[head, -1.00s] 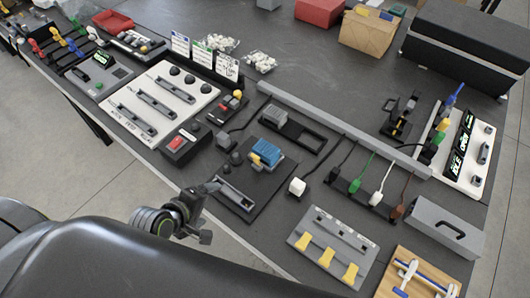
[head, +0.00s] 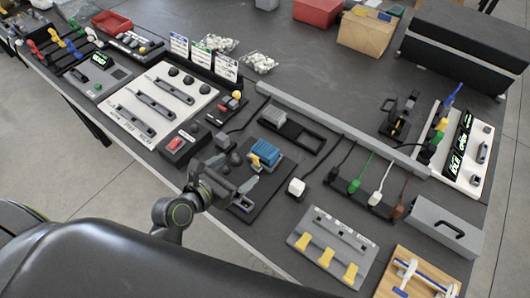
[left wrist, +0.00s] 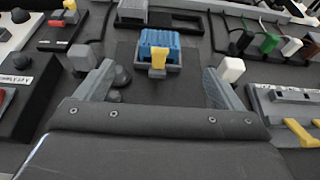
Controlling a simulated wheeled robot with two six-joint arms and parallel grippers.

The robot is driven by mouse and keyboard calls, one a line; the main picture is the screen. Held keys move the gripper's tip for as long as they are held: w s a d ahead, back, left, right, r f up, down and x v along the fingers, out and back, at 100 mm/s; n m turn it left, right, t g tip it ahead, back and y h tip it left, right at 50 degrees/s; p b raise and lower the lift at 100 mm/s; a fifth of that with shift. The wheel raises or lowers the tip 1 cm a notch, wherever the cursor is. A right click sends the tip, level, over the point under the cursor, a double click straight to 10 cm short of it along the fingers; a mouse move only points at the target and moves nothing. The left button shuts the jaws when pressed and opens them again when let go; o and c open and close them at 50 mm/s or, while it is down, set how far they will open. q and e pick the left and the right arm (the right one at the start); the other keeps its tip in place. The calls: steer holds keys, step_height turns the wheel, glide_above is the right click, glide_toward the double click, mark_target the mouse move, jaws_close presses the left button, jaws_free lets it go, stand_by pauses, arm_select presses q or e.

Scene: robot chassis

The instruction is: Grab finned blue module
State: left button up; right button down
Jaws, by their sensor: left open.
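The finned blue module (head: 266,152) sits in a grey holder on a dark board (head: 268,186), with a yellow lever (head: 255,162) at its front. In the left wrist view the blue module (left wrist: 159,42) is upper centre, with the yellow lever (left wrist: 158,58) facing me. My left gripper (head: 233,174) is open and empty over the near part of the board. In the left wrist view its two fingers (left wrist: 162,86) stand wide apart, short of the module and on either side of its line. My right gripper is not in view.
Dark knobs (left wrist: 118,76) stand left of the module, close to the left finger. A white cube (head: 296,186) lies to its right. A grey block in a black tray (head: 292,130) is behind. A red-button box (head: 184,142) stands at left, and a panel with yellow levers (head: 333,246) at front right.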

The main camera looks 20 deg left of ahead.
mark_target(262, 152)
arm_select(q)
steer(key=x, duration=1.4)
steer(key=shift+s+f, duration=0.15)
steer(key=shift+f, duration=0.1)
steer(key=c, duration=1.2)
